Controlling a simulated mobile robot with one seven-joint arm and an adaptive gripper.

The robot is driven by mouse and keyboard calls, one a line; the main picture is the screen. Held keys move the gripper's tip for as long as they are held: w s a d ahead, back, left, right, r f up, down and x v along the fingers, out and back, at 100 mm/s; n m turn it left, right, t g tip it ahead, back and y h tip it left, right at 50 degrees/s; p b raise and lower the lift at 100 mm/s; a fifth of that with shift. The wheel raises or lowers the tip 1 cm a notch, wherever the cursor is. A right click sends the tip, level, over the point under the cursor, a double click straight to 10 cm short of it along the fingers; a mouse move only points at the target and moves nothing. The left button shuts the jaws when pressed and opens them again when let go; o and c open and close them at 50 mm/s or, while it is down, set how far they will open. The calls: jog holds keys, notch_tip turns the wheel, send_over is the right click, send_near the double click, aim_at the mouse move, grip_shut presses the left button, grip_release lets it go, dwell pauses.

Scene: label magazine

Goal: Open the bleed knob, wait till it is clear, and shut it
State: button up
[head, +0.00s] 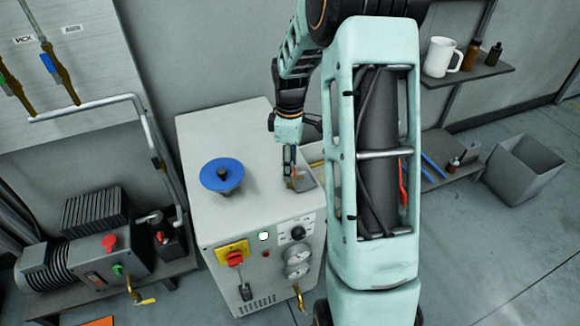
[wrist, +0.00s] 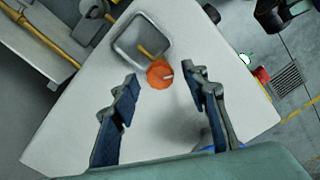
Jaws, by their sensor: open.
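An orange round knob (wrist: 160,74) with a pale bar on it is on the grey-white cabinet top (head: 215,135). In the wrist view it lies between and just beyond my open fingertips. I cannot tell whether they touch it. Beside the knob is a square grey-rimmed basin (wrist: 118,46) with a short yellow-brown piece in it; the basin also shows in the head view (head: 309,181). My gripper (wrist: 162,76) points down over the cabinet's right side in the head view (head: 290,180), with nothing held. The knob is mostly hidden there.
The front has a red switch (head: 235,258), gauges (head: 298,262) and a brass tap (head: 298,296). A pump (head: 75,262) stands left; a grey bin (head: 525,168) stands right.

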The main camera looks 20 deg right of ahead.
jog(key=shift+f, duration=0.25)
grip_shut()
